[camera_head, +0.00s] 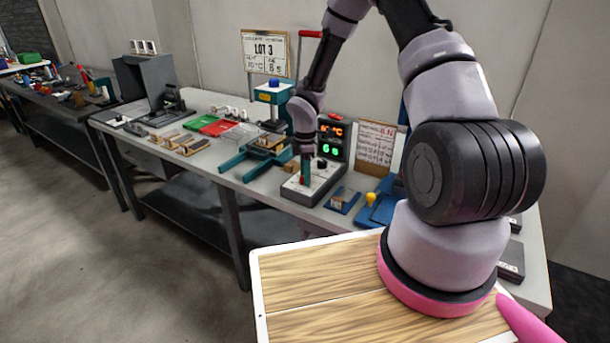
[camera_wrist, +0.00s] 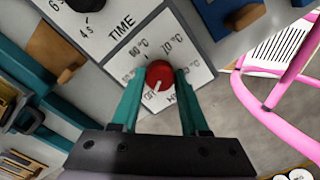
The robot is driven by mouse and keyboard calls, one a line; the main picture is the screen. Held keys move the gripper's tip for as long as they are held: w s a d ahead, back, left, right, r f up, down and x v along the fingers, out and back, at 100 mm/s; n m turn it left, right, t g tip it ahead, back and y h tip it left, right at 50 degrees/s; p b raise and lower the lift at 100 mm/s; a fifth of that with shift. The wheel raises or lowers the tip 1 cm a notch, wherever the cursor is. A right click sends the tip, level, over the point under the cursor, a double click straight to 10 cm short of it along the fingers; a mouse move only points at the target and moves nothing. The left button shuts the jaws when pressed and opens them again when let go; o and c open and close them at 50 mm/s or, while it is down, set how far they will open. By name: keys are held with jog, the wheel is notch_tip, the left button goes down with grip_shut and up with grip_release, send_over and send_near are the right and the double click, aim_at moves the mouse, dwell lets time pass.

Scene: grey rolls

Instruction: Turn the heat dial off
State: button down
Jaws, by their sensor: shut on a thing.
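The heat dial (camera_wrist: 159,74) is a round red knob with a white pointer line on a white panel marked in °C. In the wrist view its pointer aims down and slightly left, toward small lettering at the near edge that I cannot read surely. My gripper (camera_wrist: 158,82) has its two teal fingers shut on opposite sides of the knob. In the head view my gripper (camera_head: 305,172) points down onto the control box (camera_head: 322,186) and hides the red knob. A black dial (camera_wrist: 86,4) on the TIME panel (camera_wrist: 122,24) sits beside the heat panel.
A display (camera_head: 333,138) with orange and green digits stands behind the box. A teal press (camera_head: 273,95) is to its left, and blue fixtures (camera_head: 378,206) are to its right. A LOT 3 sign (camera_head: 265,53) stands behind the bench (camera_head: 222,168). Open floor lies in front of the bench.

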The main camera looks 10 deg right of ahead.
jog(key=shift+c, duration=2)
grip_release()
notch_tip(320, 180, up, 11)
